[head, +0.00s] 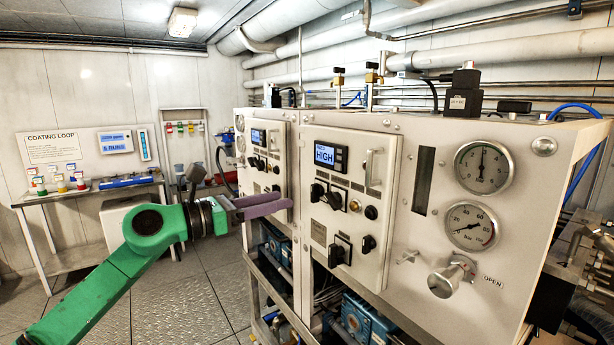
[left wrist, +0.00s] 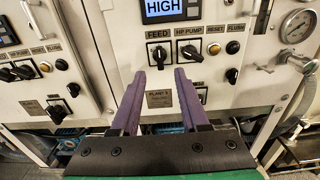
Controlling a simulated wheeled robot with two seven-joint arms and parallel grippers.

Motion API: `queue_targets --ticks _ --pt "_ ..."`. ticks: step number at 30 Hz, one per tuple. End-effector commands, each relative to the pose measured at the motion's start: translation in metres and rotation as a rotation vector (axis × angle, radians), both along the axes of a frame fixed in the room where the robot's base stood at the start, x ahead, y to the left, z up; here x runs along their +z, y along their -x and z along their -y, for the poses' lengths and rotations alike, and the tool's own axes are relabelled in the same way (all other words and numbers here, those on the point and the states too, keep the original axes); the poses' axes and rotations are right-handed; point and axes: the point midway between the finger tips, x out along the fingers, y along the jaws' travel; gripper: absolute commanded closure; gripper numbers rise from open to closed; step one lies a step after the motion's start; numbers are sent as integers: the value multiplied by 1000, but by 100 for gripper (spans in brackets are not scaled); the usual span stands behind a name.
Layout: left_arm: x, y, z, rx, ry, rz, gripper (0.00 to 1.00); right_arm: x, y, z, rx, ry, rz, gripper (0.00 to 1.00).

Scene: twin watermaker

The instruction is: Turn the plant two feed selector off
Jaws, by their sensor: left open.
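The plant two panel (head: 345,225) is the nearer white panel, with a display reading HIGH. Its feed selector (left wrist: 158,55) is a black knob under the FEED label in the left wrist view; its handle looks roughly upright, but its exact setting is hard to read. It also shows in the head view (head: 317,192). My left gripper (head: 289,204) has two purple fingers, open and empty, pointing at the panel. In the left wrist view its fingertips (left wrist: 160,72) lie just below the feed selector, one to each side, apparently not touching it. My right gripper is not in view.
Beside the feed selector are the HP pump knob (left wrist: 190,53), yellow reset button (left wrist: 214,48) and flush button (left wrist: 232,47). A lower selector (head: 340,251) and a vertical handle (head: 374,167) stick out. The other plant's panel (head: 263,160) is farther left. Floor at left is clear.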

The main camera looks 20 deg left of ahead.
Motion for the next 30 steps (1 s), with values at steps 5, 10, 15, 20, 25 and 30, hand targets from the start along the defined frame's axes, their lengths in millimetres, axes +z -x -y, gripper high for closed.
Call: queue_targets --ticks 5,10,15,20,25,30 --pt "10 -38 31 -1 8 0 55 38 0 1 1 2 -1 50" --pt "4 -61 49 0 7 -2 55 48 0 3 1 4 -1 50" --pt "0 -66 54 1 3 -1 55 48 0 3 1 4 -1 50" --pt "-1 -66 53 2 3 -1 59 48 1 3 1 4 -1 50" --pt "-1 -66 53 2 4 -2 100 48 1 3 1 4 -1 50" --pt "-1 -66 53 2 8 -6 100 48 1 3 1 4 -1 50"
